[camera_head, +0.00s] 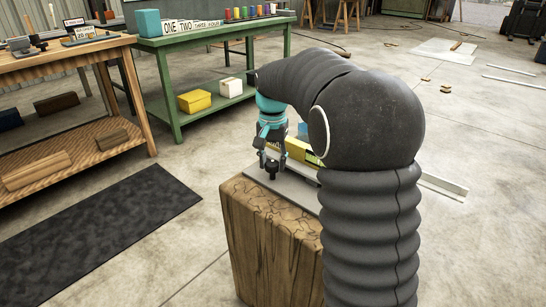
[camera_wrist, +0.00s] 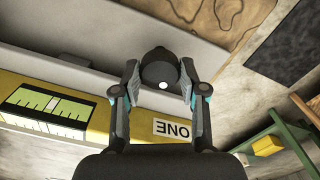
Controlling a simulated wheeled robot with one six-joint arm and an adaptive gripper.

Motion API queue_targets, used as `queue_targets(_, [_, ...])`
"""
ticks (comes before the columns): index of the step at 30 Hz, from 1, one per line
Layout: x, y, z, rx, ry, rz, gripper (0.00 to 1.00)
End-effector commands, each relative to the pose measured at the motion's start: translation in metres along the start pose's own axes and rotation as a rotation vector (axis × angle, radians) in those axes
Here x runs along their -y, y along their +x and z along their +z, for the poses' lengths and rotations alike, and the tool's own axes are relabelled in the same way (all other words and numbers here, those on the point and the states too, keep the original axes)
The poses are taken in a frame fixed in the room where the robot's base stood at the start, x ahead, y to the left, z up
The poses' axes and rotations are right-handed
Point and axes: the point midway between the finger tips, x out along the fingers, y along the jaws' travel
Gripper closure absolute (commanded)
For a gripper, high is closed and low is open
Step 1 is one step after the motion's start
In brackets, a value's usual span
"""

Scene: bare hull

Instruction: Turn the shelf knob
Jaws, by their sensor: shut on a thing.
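The shelf knob (camera_wrist: 158,58) is black and round with a white spot, and stands out from a pale grey plate (camera_wrist: 60,45). In the head view the knob (camera_head: 271,170) shows small and dark under my gripper (camera_head: 270,160). In the wrist view the two fingers of my gripper (camera_wrist: 160,72) stand one on each side of the knob and are shut on it. A yellow panel (camera_wrist: 95,118) beside the knob bears a green scale with a pointer (camera_wrist: 48,107) and a label reading ONE, upside down in this view.
The plate rests on a wooden block (camera_head: 262,235). A green table (camera_head: 180,105) with coloured pieces and labels stands behind. A wooden workbench (camera_head: 70,130) is at the left, with a dark mat (camera_head: 105,235) on the floor before it. My arm hides part of the block.

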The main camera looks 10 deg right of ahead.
Motion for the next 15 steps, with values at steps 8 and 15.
queue_targets(8, [0.0009, -0.0002, -0.0012, -0.004, -0.081, -0.003, 0.93])
queue_targets(15, [0.0009, 0.0001, -0.0013, -0.005, -0.097, -0.003, 0.93])
